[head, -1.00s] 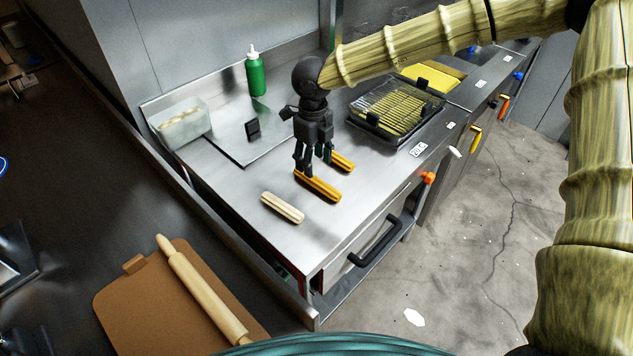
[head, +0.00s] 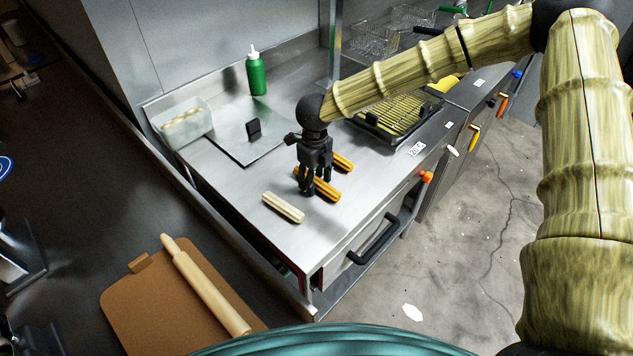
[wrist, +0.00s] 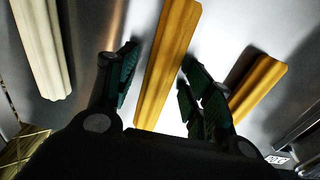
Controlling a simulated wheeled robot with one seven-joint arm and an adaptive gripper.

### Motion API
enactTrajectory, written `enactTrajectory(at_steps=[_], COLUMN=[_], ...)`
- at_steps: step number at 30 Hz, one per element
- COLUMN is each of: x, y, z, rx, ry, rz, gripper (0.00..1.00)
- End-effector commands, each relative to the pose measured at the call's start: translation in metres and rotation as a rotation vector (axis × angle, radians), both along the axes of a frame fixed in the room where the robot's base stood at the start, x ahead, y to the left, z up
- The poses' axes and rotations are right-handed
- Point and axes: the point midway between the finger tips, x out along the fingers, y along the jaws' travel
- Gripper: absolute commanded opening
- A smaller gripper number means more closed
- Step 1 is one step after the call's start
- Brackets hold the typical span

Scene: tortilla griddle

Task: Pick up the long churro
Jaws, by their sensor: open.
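The long golden churro (head: 329,191) lies on the steel worktop, partly hidden by my fingers in the head view. In the wrist view the long churro (wrist: 166,62) runs between my two fingers. My gripper (head: 315,190) is open and points down over its middle. In the wrist view my gripper (wrist: 161,75) has a finger on each side of the churro, with gaps showing. A shorter golden churro (head: 343,161) lies behind it, and also shows at right in the wrist view (wrist: 257,88). A pale churro (head: 283,207) lies in front, to the left.
A metal plate with a black handle (head: 254,130), a clear bin (head: 186,123) and a green bottle (head: 256,76) stand at the back left. The worktop's front corner is clear.

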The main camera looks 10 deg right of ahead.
Motion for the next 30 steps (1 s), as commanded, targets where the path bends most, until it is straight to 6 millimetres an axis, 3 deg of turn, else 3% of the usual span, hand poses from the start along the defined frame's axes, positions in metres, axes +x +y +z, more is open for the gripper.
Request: enactTrajectory(at_steps=[2,9,10,22,30], x=[0.000,0.000,0.000,0.000,0.000], y=[0.000,0.000,0.000,0.000,0.000], z=[0.000,0.000,0.000,0.003,0.030], rx=[0.000,0.000,-0.001,-0.001,0.000], ry=[0.000,0.000,0.001,-0.001,-0.003], rz=[0.000,0.000,0.000,0.000,0.000], gripper=[0.51,0.10,0.08,0.07,0.07])
